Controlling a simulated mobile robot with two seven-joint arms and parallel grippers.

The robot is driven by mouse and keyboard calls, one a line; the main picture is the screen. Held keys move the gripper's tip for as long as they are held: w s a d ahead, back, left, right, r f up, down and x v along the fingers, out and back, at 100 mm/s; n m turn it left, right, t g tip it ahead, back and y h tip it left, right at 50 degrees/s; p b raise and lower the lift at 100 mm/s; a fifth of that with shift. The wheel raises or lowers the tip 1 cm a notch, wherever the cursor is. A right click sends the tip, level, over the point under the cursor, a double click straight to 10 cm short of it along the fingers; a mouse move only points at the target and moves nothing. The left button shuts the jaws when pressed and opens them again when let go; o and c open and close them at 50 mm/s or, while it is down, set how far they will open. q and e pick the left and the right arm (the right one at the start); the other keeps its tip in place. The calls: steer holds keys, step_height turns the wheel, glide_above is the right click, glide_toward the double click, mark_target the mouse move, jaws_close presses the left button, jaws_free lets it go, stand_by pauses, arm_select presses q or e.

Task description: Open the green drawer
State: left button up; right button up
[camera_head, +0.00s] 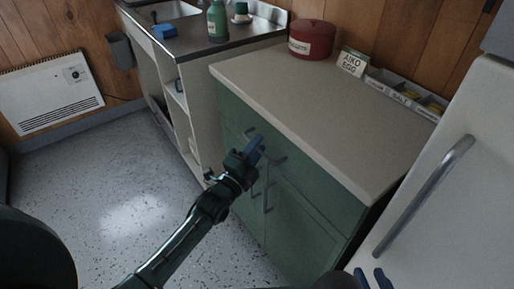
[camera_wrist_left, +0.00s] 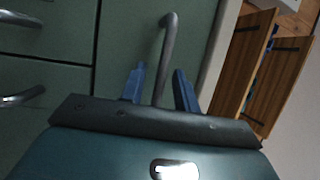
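The green drawer (camera_head: 308,189) is at the top of the green cabinet, under the pale worktop, and its front looks flush. It also shows in the left wrist view (camera_wrist_left: 126,35). A grey bar handle (camera_wrist_left: 169,42) stands on it there. My left gripper (camera_head: 257,146) is at the cabinet front in the head view. In the left wrist view the left gripper (camera_wrist_left: 159,88) is open, with the bar between its blue fingers; whether they touch it I cannot tell. My right gripper (camera_head: 374,278) is open and empty at the bottom edge, partly cut off.
Cabinet door handles (camera_head: 268,197) sit below the drawer. A white fridge (camera_head: 465,190) with a long handle stands close on the right. The worktop (camera_head: 320,110) holds a red pot (camera_head: 312,40), a sign and a tray at the back. The speckled floor (camera_head: 120,180) on the left is clear.

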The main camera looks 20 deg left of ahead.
arm_select(q)
steer(key=shift+w, duration=0.2)
jaws_close()
stand_by(0.6)
